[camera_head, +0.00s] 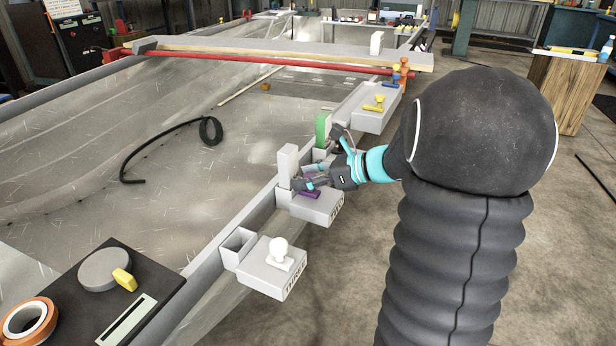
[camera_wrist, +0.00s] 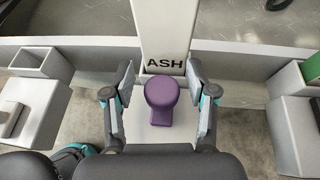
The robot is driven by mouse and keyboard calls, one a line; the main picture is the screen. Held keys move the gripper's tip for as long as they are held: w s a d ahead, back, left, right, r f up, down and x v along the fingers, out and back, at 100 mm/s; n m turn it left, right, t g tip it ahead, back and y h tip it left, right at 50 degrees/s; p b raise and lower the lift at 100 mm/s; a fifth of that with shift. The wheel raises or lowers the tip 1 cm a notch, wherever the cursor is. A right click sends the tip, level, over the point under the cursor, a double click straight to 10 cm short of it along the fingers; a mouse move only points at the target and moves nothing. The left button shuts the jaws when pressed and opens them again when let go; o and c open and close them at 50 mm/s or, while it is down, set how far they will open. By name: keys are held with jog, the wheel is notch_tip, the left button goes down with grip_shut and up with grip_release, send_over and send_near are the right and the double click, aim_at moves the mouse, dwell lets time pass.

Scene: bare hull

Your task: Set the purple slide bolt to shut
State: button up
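The purple slide bolt (camera_wrist: 161,98) shows its rounded knob in the middle of the wrist view. It sits on a pale grey block, in front of an upright grey post marked ASH (camera_wrist: 163,40). In the head view only a little of the purple bolt (camera_head: 311,194) shows on its block, below my gripper (camera_head: 322,162). In the wrist view my gripper (camera_wrist: 159,82) is open, with one finger on each side of the knob. Gaps show between the fingers and the knob. The bolt's rod and whether it is shut cannot be made out.
Along the hull edge stand a white knob on a block (camera_head: 280,252) nearer, a green upright piece (camera_head: 322,130) just beyond, and a yellow handle (camera_head: 375,104) farther off. A red bar (camera_head: 250,60) crosses the hull. The floor at lower right is clear.

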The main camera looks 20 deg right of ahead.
jog(key=shift+d, duration=0.15)
jog(key=shift+s+d+r, duration=0.2)
jog(key=shift+s+d, duration=0.15)
jog(key=shift+d, duration=0.05)
jog(key=v, duration=1.1)
jog(key=shift+a, duration=0.1)
